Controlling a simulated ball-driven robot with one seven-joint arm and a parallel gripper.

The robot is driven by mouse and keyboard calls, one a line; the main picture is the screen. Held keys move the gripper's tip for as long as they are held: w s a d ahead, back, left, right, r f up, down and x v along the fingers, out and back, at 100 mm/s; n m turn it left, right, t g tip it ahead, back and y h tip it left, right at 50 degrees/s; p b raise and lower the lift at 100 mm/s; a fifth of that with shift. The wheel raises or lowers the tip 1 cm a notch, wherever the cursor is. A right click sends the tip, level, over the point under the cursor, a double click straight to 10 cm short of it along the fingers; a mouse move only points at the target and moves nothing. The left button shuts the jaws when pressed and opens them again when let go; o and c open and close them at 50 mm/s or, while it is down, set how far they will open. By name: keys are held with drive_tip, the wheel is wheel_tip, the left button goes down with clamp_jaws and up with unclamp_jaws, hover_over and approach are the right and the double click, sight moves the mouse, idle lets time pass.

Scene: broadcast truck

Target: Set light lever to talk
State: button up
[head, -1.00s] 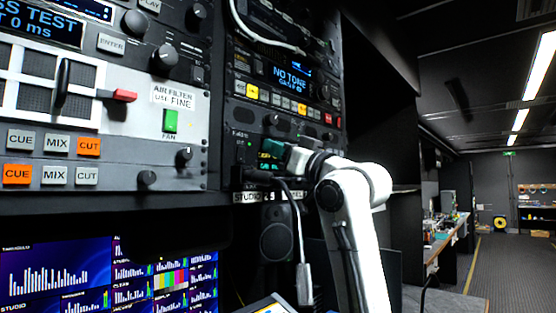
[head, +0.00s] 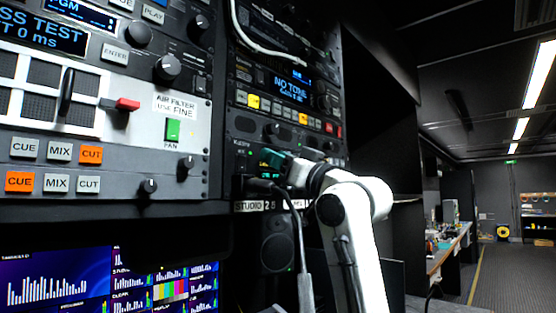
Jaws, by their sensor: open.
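My gripper (head: 272,168) is at the end of my white arm, against the lower part of the right-hand rack. It is open, but its fingertips are small and dark and hard to make out. A red-tipped lever (head: 127,104) shows on the light panel at left, well away from my gripper.
Above my gripper is a unit with a "NO TONE" display (head: 291,84) and coloured buttons. A cable (head: 301,245) hangs below it, beside a round speaker (head: 277,245). Monitors (head: 60,285) fill the lower left. The aisle floor (head: 515,277) at right is clear.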

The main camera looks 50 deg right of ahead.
drive_tip(key=b+v, duration=0.2)
drive_tip(key=v, duration=0.8)
drive_tip(key=shift+s, duration=0.2)
drive_tip(key=shift+f, duration=0.15)
